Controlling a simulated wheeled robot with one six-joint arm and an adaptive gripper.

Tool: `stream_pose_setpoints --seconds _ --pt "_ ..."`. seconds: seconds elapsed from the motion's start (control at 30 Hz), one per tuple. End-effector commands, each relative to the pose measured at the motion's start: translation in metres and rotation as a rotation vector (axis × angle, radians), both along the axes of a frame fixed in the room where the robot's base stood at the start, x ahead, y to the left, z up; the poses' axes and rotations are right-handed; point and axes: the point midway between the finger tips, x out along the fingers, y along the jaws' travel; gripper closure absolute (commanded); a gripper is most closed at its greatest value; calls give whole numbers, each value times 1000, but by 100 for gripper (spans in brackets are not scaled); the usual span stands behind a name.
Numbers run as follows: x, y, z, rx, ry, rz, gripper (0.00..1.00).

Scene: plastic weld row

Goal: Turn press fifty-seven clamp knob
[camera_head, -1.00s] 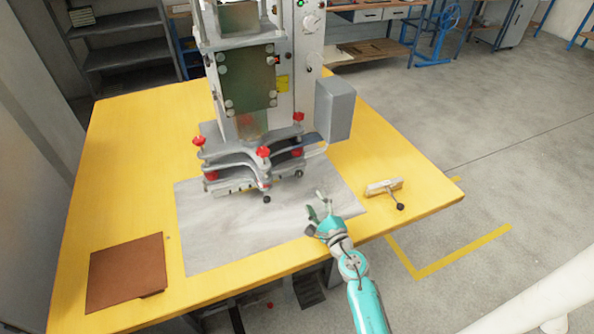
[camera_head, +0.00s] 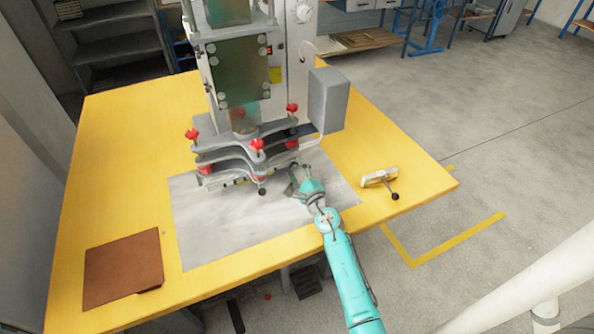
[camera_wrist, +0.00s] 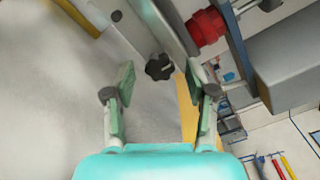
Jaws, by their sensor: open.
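The press (camera_head: 240,75) stands on the yellow table with stacked grey clamp plates (camera_head: 228,152) at its base. A black lobed clamp knob (camera_wrist: 158,67) sticks out from a grey plate edge and shows in the wrist view ahead of my fingertips, between their lines. Another dark knob (camera_head: 262,191) hangs at the front of the clamp in the head view. My gripper (camera_head: 297,180) is at the clamp's right front corner, above the grey mat. In the wrist view my gripper (camera_wrist: 160,85) is open and empty, with no finger seen touching the knob.
Red knobs (camera_head: 257,146) top the clamp posts; one red knob (camera_wrist: 205,27) is close right in the wrist view. A grey box (camera_head: 329,100) juts from the press's right. A small handled tool (camera_head: 379,177) and a brown sheet (camera_head: 122,270) lie on the table (camera_head: 120,140).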

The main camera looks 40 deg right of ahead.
Motion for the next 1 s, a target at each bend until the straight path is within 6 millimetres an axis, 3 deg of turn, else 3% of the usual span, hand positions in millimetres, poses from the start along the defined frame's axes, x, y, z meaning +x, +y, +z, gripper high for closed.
stream_pose_setpoints --seconds 0.27,0.37,0.5,1.0 --pt "1 0 0 0 0 0 44" --pt "1 0 0 0 0 0 64" --pt "1 0 0 0 0 0 99" --pt "1 0 0 96 -27 1 100"
